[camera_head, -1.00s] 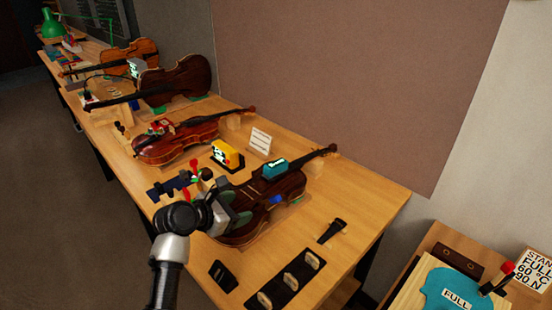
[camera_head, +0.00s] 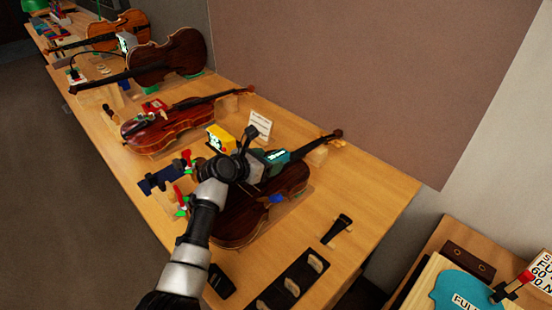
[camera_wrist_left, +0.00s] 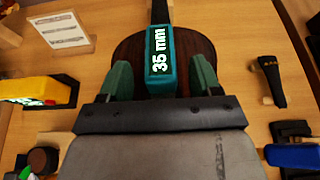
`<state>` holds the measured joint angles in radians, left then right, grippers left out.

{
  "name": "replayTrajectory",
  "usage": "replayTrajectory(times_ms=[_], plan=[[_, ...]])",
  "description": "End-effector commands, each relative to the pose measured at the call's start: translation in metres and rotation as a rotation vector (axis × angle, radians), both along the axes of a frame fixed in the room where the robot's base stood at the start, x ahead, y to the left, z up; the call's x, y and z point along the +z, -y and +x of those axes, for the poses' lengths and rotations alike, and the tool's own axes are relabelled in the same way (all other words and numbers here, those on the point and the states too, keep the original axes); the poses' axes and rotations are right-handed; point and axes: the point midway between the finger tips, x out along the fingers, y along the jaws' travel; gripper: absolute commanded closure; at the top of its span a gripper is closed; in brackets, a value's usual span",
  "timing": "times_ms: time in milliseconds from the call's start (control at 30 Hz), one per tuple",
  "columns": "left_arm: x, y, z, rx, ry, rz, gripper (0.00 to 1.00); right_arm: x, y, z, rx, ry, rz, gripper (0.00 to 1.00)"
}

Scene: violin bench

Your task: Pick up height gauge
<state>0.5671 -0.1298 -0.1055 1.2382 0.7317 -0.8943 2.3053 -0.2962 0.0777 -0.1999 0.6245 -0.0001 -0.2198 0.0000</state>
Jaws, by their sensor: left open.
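The height gauge is a teal block (camera_head: 277,156) on the front dark violin (camera_head: 232,222), near where the neck meets the body. In the left wrist view the gauge (camera_wrist_left: 161,62) reads "35 mm" and lies between the two green-padded fingers. My left gripper (camera_head: 262,163) is open over the violin, with one finger on each side of the gauge. Gaps show between the fingers and the block, so it is not gripped. In the head view my wrist and gripper hide part of the violin. My right gripper is not in view.
A yellow device (camera_head: 219,138) and a white card (camera_head: 260,125) stand close to the gripper's left and behind. A dark fitting (camera_head: 338,228) and a black strip with pale pieces (camera_head: 296,283) lie in front. Another violin (camera_head: 160,128) lies to the left.

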Motion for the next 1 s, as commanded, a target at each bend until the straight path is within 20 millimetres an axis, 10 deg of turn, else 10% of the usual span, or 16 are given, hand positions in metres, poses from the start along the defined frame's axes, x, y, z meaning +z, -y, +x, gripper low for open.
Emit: replayTrajectory(times_ms=[467, 800, 1000], plan=[[-0.008, 0.013, 0.013, 0.000, 0.001, 0.000, 0.38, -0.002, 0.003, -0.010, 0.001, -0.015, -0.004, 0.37], [-0.008, 0.013, 0.013, 0.000, 0.001, 0.001, 0.90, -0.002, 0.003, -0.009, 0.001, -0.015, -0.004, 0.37], [-0.008, 0.013, 0.013, 0.000, 0.001, 0.001, 0.91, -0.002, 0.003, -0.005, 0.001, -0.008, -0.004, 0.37]])
